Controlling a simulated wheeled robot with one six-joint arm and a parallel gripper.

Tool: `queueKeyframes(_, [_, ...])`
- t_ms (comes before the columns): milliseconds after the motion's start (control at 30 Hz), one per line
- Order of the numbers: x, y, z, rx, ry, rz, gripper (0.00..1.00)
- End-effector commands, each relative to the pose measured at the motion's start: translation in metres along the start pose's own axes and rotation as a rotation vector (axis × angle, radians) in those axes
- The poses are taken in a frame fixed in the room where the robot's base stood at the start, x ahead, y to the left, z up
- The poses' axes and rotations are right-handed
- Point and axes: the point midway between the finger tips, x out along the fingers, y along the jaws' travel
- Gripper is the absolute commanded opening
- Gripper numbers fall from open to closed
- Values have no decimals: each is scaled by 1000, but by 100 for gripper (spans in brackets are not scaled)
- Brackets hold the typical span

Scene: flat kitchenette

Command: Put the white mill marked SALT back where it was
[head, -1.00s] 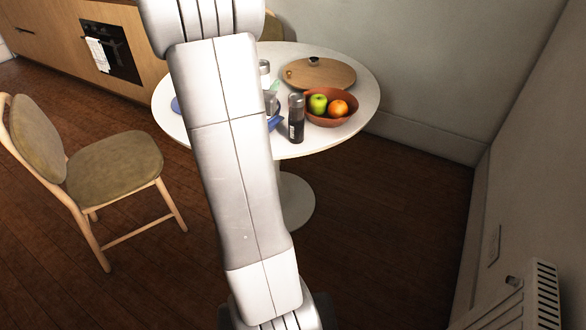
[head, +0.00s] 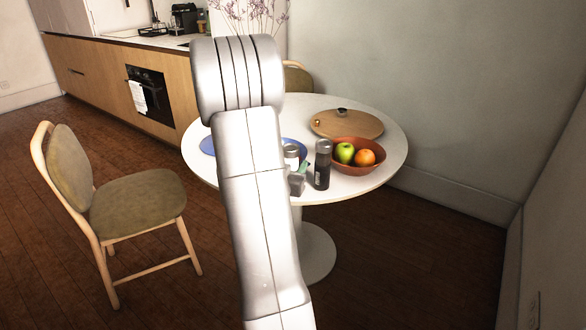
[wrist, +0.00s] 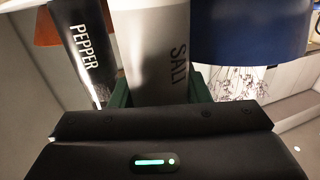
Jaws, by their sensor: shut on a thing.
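The white mill marked SALT (wrist: 160,50) is upright between the green fingers of my gripper (wrist: 160,92) in the wrist view, and the gripper is shut on it. In the head view only the upper part of the salt mill (head: 291,152) shows beside my arm, at the near side of the round table. I cannot tell whether its base touches the tabletop. The dark mill marked PEPPER (wrist: 84,45) is close beside it, apart from it; it stands on the table just right of my gripper in the head view (head: 322,168).
The white round table (head: 375,187) also holds a terracotta bowl (head: 350,168) with a green apple (head: 344,152) and an orange (head: 365,157), a round wooden board (head: 350,125), and a blue plate (head: 207,146) partly behind my arm. A chair (head: 130,205) stands left.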

Motion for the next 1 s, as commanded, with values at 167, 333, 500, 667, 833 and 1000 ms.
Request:
queueKeyframes(167, [0,0,-2,1,2,0,12])
queueKeyframes(333, [0,0,2,0,0,0,48])
queueKeyframes(500, [0,0,2,0,0,1,64])
queueKeyframes(667, [0,0,2,0,0,1,64])
queueKeyframes(833, [-2,0,-3,0,0,0,64])
queueKeyframes(1000, [-35,-1,-2,0,-1,-4,64])
